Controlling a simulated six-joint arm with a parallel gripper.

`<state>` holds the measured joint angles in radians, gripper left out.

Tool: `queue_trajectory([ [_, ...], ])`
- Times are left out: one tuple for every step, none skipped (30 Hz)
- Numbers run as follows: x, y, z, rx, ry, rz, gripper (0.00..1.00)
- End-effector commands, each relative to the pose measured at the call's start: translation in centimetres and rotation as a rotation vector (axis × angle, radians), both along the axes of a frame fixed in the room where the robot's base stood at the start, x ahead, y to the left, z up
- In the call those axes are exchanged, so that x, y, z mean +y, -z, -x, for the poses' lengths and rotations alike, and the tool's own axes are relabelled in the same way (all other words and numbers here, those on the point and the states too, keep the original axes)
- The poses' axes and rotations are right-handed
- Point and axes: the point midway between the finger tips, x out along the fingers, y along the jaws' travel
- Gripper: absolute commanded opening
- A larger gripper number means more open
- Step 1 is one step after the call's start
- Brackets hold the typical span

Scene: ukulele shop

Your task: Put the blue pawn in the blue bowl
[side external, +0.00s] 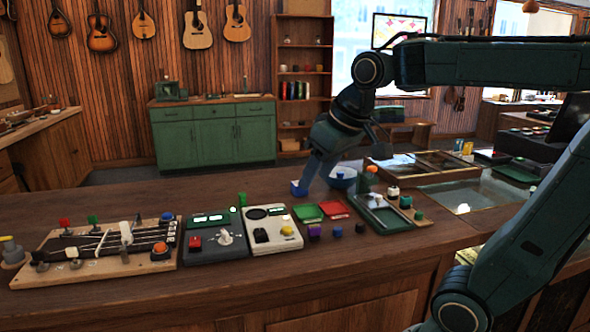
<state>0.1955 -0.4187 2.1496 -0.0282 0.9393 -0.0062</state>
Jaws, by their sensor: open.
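My gripper (310,178) points down over the back part of the counter, with its fingers slanting to the lower left. Its jaws are open. A blue bowl (343,184), pale on its outside, stands on the counter just right of the fingers. A small blue piece (339,174) shows at the bowl's opening and looks like the blue pawn; I cannot tell for certain whether it rests inside. Another small blue object (298,189) is at the left of the fingertips, partly hidden by them; its shape is unclear.
On the wooden counter (225,292) are a ukulele neck on a board (95,262), a dark button box (214,250), a pale button box (270,240), green and red trays, small blocks and a dark green tray (381,216). The counter's front strip is clear.

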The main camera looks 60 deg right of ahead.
Motion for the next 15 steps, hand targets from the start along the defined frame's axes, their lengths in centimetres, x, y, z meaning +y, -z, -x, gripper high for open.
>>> queue_trajectory([
  [0.9, 0.5, 1.3, -0.005, -0.022, 0.001, 0.47],
  [1.4, 0.9, 2.0, -0.006, -0.033, 0.001, 0.47],
  [1.9, 1.4, 2.9, -0.008, -0.048, 0.002, 0.47],
  [2.3, 1.8, 3.6, -0.009, -0.058, 0.002, 0.47],
  [2.6, 2.2, 4.3, -0.010, -0.069, 0.002, 0.47],
  [3.1, 2.7, 5.2, -0.011, -0.083, 0.002, 0.47],
  [3.4, 3.1, 5.8, -0.013, -0.093, 0.002, 0.47],
  [3.7, 3.5, 6.4, -0.014, -0.103, 0.002, 0.47],
  [4.0, 4.0, 7.1, -0.016, -0.114, 0.003, 0.47],
  [4.2, 4.4, 7.5, -0.017, -0.123, 0.003, 0.47],
  [4.3, 4.7, 8.0, -0.018, -0.131, 0.003, 0.47],
  [4.5, 5.1, 8.5, -0.018, -0.139, 0.003, 0.47],
  [4.6, 5.4, 8.8, -0.020, -0.145, 0.003, 0.47],
  [4.7, 5.6, 9.1, -0.020, -0.149, 0.003, 0.47],
  [4.9, 5.9, 9.4, -0.020, -0.155, 0.004, 0.47],
])
